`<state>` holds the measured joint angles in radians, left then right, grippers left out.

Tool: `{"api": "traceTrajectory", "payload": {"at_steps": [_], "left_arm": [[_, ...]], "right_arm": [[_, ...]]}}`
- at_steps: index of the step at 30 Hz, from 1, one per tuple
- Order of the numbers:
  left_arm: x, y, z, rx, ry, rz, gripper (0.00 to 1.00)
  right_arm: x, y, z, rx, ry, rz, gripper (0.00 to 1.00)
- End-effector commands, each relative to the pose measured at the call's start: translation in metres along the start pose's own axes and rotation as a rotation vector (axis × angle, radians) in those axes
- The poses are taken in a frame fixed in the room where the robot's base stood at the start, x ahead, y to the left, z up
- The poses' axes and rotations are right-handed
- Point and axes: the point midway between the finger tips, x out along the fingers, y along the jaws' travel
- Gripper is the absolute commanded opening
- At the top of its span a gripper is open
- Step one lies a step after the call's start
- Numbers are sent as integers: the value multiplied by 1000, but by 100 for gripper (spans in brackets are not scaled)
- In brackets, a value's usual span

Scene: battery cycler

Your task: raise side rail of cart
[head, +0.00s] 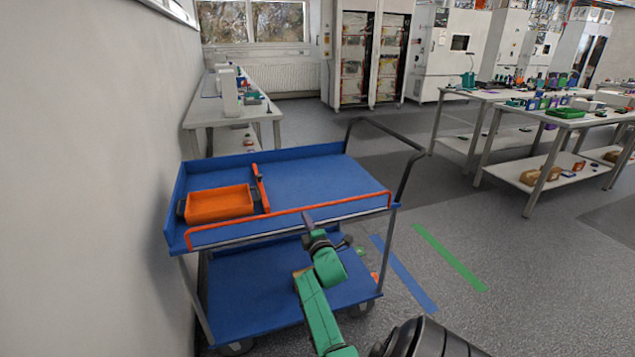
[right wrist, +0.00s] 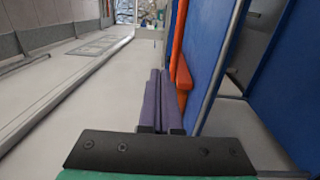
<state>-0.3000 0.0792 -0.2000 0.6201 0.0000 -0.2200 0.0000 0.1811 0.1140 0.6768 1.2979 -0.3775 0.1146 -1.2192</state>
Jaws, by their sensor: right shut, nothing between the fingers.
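A blue two-level cart (head: 300,172) stands along the wall in the head view. Its orange side rail (head: 245,221) runs along the near long edge of the top tray, with bent ends at both corners. My right gripper (head: 308,220) is at the middle of this rail, its fingers shut and empty. In the right wrist view the purple fingers (right wrist: 160,105) lie together just beside the orange rail (right wrist: 179,45) and the blue tray side. I cannot tell whether they touch the rail. My left gripper is not in view.
An orange bin (head: 220,204) and an orange divider (head: 261,188) are on the top tray. A dark push handle (head: 408,165) rises at the cart's right end. A wall is close on the left. Floor with blue and green tape (head: 445,255) is clear to the right.

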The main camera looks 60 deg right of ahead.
Motion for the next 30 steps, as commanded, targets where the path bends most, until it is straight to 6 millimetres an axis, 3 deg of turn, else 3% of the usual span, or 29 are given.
{"api": "traceTrajectory", "payload": {"at_steps": [15, 27, 30], "left_arm": [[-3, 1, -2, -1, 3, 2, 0], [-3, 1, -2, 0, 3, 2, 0], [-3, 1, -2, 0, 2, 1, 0]], "right_arm": [[-91, 20, 0, -1, 0, -3, 0], [-97, 23, 0, 1, 0, -2, 0], [-97, 8, -8, 30, 15, -34, 0]]}}
